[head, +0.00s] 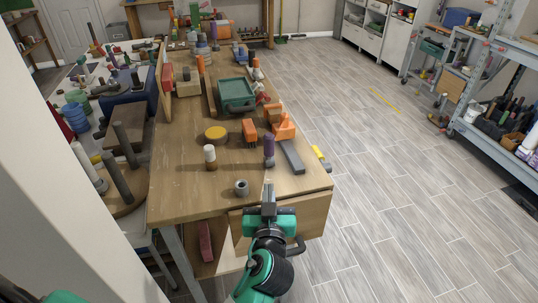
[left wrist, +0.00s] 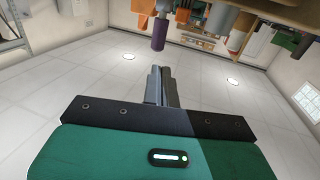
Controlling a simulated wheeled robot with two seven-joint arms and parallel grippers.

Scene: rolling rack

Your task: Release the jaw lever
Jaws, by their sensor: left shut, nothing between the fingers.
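My left gripper (head: 268,188) is at the front edge of the wooden workbench (head: 185,190), its fingers shut and empty. In the left wrist view the closed fingers (left wrist: 160,75) point toward a purple cylinder (left wrist: 160,36), with a gap between them. In the head view the purple-topped cylinder (head: 269,146) stands upright on the bench just beyond the fingertips. I cannot clearly make out a jaw lever. An orange tool (head: 284,127) and a dark grey bar (head: 291,156) lie near the bench's right edge. My right gripper is not in view.
A grey ring (head: 241,187), a white-and-brown cylinder (head: 210,155), a yellow disc (head: 215,133), an orange block (head: 250,130) and a green bin (head: 236,93) crowd the bench. A metal rack (head: 463,128) stands at right. The floor (head: 400,200) between is clear.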

